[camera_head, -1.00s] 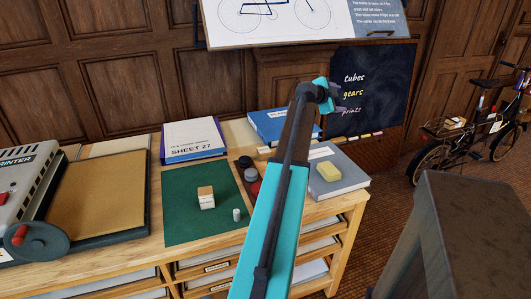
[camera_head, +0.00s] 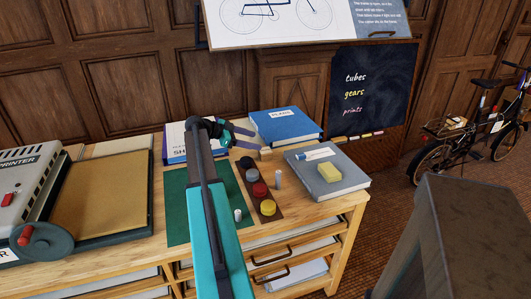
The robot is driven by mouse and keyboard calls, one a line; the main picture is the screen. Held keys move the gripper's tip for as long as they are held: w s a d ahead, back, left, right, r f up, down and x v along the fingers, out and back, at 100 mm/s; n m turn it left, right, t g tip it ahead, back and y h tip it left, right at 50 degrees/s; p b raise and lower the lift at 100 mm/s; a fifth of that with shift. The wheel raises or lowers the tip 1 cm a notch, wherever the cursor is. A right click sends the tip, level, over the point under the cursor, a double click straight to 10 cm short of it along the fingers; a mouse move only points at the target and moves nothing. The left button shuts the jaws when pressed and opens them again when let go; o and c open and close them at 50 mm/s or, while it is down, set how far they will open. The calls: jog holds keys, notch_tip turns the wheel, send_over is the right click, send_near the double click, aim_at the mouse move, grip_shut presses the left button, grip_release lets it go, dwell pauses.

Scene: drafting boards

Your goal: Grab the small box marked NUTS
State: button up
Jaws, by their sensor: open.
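No NUTS lettering can be read in this view. A small tan block or box (camera_head: 265,154) stands on the table in front of the blue book. A yellow block (camera_head: 330,173) lies on the grey book. A small box with a tan top, seen earlier on the green mat (camera_head: 177,219), is now hidden behind my arm. My gripper (camera_head: 252,138) is open and empty, pointing right, in front of the blue book and above and left of the tan block in the picture.
A blue book (camera_head: 285,127), a grey book (camera_head: 346,186) and a brown strip with dark, red and yellow round pieces (camera_head: 267,208) are on the table. A printer (camera_head: 30,190) and tan board (camera_head: 103,200) fill the left side.

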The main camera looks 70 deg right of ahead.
aim_at(263, 152)
jog(key=shift+n+g, duration=0.3)
jog(key=shift+g, duration=0.4)
jog(key=w+a, duration=0.2)
jog(key=a, duration=0.1)
jog(key=w+a+f, duration=0.1)
jog(key=w+a, duration=0.1)
jog(key=w, duration=0.1)
jog(key=shift+w+a+f, duration=0.2)
jog(key=shift+w+a, duration=0.15)
jog(key=shift+a, duration=0.05)
jog(key=shift+p+x, duration=0.75)
jog(key=shift+x, duration=3.4)
jog(key=shift+p+x, duration=0.45)
jog(key=shift+x, duration=2.35)
jog(key=c, duration=1.1)
jog(key=shift+c, duration=0.2)
